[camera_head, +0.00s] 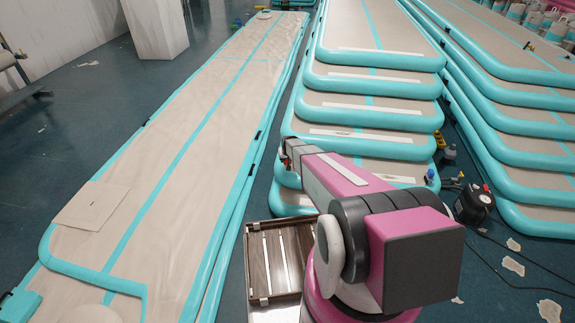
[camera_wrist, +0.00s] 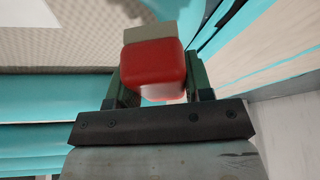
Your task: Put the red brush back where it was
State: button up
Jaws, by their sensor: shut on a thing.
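In the wrist view, a red block-like thing with a beige top, which I take for the red brush (camera_wrist: 152,68), sits between the two dark green fingers of my gripper (camera_wrist: 152,88). The gripper is shut on it. Its far end is cut off or hidden, so I cannot tell its full shape. In the head view my pink and grey arm reaches away from me, and its end shows only as a small dark and reddish patch near the stacked tracks. The brush cannot be made out clearly there.
A long beige and turquoise inflatable track (camera_head: 190,140) lies at the left. Stacked tracks (camera_head: 375,80) rise behind my arm, with more at the right. A slatted wooden crate (camera_head: 275,262) stands beside my arm. A black pump (camera_head: 474,204) with cables lies on the floor at right.

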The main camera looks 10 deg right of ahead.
jog(key=shift+w+d+f, duration=0.3)
jog(key=shift+d+f, duration=0.05)
jog(key=shift+d, duration=0.05)
jog(key=shift+f, duration=1.9)
jog(key=shift+f, duration=0.15)
jog(key=o, duration=0.9)
jog(key=s+v, duration=0.1)
jog(key=v, duration=1.3)
jog(key=s+r+g, duration=0.1)
jog(key=s+r, duration=0.6)
jog(key=s, duration=0.3)
jog(key=s+r+g, duration=0.2)
jog(key=s+r, duration=0.5)
jog(key=s, duration=0.3)
jog(key=s+r+m+g, duration=0.1)
jog(key=s+r, duration=0.6)
jog(key=s, duration=0.3)
jog(key=shift+s+a+g, duration=0.3)
jog(key=shift+s, duration=0.1)
